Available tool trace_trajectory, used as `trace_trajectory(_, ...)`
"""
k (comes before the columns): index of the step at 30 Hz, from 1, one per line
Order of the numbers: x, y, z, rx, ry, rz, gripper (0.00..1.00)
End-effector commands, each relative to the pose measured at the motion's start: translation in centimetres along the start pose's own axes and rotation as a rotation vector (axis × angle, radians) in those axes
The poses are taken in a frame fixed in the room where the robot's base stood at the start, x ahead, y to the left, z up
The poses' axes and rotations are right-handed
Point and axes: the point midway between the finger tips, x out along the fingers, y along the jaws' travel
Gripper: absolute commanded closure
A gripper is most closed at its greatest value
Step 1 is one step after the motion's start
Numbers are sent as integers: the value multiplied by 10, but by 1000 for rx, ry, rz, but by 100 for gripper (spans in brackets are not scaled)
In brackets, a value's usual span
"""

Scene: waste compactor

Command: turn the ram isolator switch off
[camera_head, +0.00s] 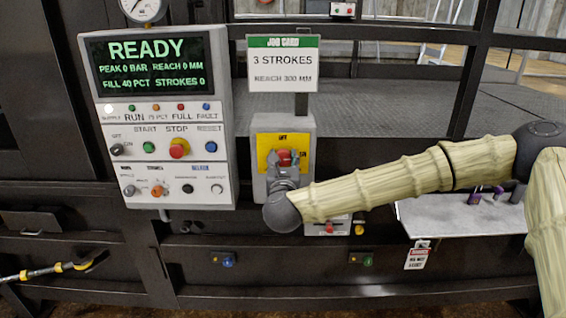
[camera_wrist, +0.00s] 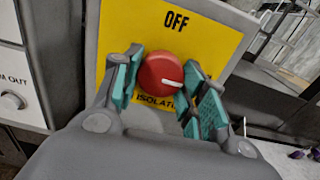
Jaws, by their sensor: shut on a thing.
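The ram isolator switch is a red round knob (camera_head: 285,157) on a yellow plate (camera_head: 265,142) fixed to a grey box. In the wrist view the knob (camera_wrist: 158,72) carries a white mark pointing right and slightly down, away from the word OFF at the top of the plate (camera_wrist: 205,42). My gripper (camera_head: 284,172) is in front of the switch. In the wrist view its teal-padded fingers (camera_wrist: 162,82) are on either side of the knob, shut on it. Part of the plate's lower lettering is hidden by the fingers.
A control panel (camera_head: 218,170) with a READY screen (camera_head: 155,62) and several buttons stands left of the switch. A job card (camera_head: 283,75) hangs just above it. A grey shelf (camera_head: 430,222) with small purple items is at right. A yellow-black tool (camera_head: 45,270) shows at lower left.

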Motion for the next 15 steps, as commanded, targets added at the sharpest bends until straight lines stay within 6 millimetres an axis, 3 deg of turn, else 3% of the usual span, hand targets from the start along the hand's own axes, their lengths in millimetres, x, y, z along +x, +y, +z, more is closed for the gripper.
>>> trace_trajectory(15, 0, 0, -5, -338, -3, 1, 82)
